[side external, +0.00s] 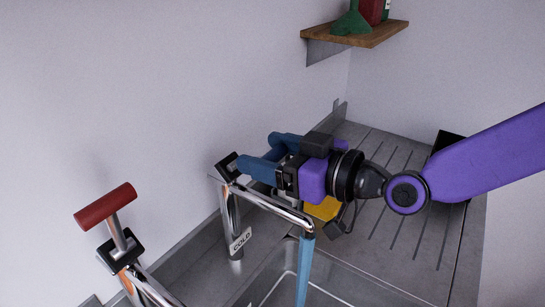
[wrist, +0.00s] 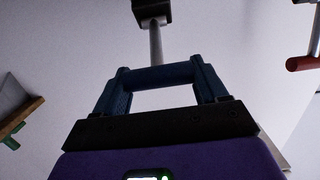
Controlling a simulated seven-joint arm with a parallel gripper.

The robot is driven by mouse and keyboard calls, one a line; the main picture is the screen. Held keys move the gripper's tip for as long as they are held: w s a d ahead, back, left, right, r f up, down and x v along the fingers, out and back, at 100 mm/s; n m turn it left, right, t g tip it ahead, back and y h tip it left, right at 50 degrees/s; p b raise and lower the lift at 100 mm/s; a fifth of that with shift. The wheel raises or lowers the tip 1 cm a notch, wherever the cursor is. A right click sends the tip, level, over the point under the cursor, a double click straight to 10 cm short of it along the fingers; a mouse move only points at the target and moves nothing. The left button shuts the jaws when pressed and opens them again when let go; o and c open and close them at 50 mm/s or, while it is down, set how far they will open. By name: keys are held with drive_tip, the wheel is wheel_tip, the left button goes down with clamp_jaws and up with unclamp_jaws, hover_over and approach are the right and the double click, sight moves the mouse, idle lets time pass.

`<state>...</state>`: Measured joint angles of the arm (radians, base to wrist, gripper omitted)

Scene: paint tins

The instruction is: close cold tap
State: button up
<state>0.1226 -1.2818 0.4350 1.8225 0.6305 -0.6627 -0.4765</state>
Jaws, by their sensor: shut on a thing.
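The cold tap (side external: 232,213) is a chrome column with a COLD label, a black block at its top and a chrome spout over the sink. A blue stream of water (side external: 304,270) falls from the spout. In the wrist view, the tap's blue handle bar (wrist: 172,75) sits crosswise between my blue fingers, with its stem running up to the black block. My gripper (side external: 257,153) is shut on this bar, and its grip also shows in the wrist view (wrist: 158,78). In the side view the fingers and gripper body mostly hide the handle.
The hot tap with a red handle (side external: 105,206) stands at left. The metal sink (side external: 350,284) is below the spout. A yellow item (side external: 325,208) and a black object (side external: 447,144) lie on the ribbed drainboard (side external: 400,225). A wooden shelf (side external: 362,39) holds a green funnel (side external: 352,20).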

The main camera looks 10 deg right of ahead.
drive_tip(key=shift+w+a+r, duration=0.25)
drive_tip(key=shift+a+r, duration=0.05)
drive_tip(key=shift+r, duration=0.2)
drive_tip(key=shift+w+a+r, duration=0.25)
drive_tip(key=shift+r, duration=0.25)
drive_tip(key=shift+w+a+r+g+h, duration=0.3)
drive_tip(key=shift+a+r+g+h, duration=0.05)
drive_tip(key=shift+r+g+h, duration=0.15)
drive_tip(key=shift+w+a+r, duration=0.4)
drive_tip(key=shift+w+a, duration=0.35)
drive_tip(key=shift+w, duration=0.05)
drive_tip(key=shift+r+x, duration=0.2)
drive_tip(key=shift+x, duration=0.7)
drive_tip(key=shift+w+a, duration=0.1)
drive_tip(key=shift+f, duration=0.2)
drive_tip(key=o, duration=1.2)
drive_tip(key=shift+c, duration=0.2)
drive_tip(key=shift+o, duration=1.4)
drive_tip(key=shift+r, duration=0.1)
